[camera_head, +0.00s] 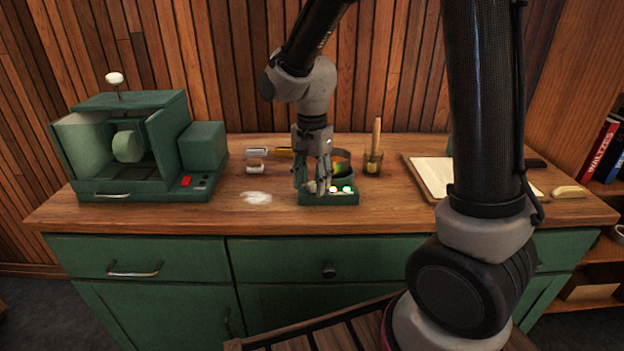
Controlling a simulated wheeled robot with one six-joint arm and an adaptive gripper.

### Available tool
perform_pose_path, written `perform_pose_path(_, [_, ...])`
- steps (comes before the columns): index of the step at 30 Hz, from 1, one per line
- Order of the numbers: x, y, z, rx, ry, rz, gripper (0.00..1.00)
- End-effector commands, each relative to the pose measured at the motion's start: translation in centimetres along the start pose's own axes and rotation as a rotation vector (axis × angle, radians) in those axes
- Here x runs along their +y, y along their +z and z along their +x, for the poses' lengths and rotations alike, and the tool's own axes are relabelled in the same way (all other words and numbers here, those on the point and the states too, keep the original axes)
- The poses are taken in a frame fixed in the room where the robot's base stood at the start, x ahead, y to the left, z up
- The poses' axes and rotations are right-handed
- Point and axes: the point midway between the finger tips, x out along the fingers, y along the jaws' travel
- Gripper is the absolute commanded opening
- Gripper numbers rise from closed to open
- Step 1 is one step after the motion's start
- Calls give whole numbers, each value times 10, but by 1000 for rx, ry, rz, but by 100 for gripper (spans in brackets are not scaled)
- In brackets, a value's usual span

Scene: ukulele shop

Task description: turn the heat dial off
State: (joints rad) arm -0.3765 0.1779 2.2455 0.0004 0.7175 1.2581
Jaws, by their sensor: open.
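A small green control box (328,199) sits near the front of the wooden bench top, at the centre of the view. Its top carries small pale round parts and a lit green lamp (347,189). Which part is the heat dial I cannot tell; my gripper covers the box's left side. My gripper (311,184) points straight down over the box's left part, its fingers apart. I cannot tell whether the fingertips touch anything. A round green pot (344,166) with amber contents stands just behind the box, partly hidden by my gripper.
A green machine (118,184) with a red switch (186,181) stands at the left. A brush or stick in a small jar (373,162) stands right of the pot. White powder (257,198) lies left of the box. A paper-covered board (428,174) lies at the right.

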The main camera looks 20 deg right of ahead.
Motion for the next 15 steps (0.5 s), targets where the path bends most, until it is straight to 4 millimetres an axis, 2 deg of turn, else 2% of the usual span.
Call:
perform_pose_path(4, [0,0,0,0,0,0,43])
perform_pose_path(11, [0,0,0,0,0,0,2])
perform_pose_path(15, [0,0,0,0,0,-1,0])
